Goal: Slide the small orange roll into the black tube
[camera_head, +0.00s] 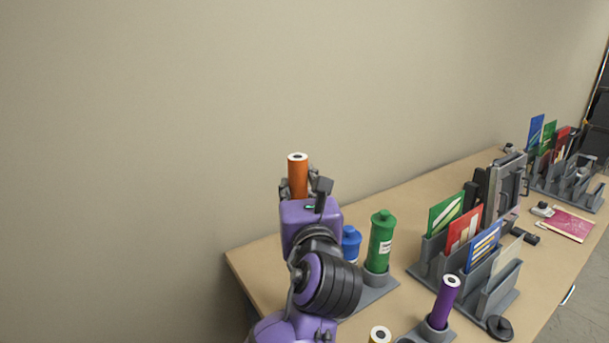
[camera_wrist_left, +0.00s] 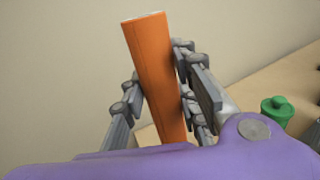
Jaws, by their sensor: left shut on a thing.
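The orange roll (camera_head: 298,174) stands roughly upright in my left gripper (camera_head: 304,188), its top end with a dark core hole sticking up above the fingers. In the left wrist view the roll (camera_wrist_left: 152,70) leans slightly, with one finger on each side, and the gripper (camera_wrist_left: 166,92) is shut on it. It is held in the air against the wall, near the table's far left corner. I cannot make out the black tube; my left arm covers part of the tube rack. My right gripper is not in view.
Blue (camera_head: 351,243) and green (camera_head: 381,242) capped tubes stand on a grey base beside my arm. A purple roll (camera_head: 443,302) stands in a holder. A black round lid (camera_head: 500,327) lies near a grey rack (camera_head: 425,263) of coloured sheets. Bare tabletop (camera_head: 375,210) shows behind.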

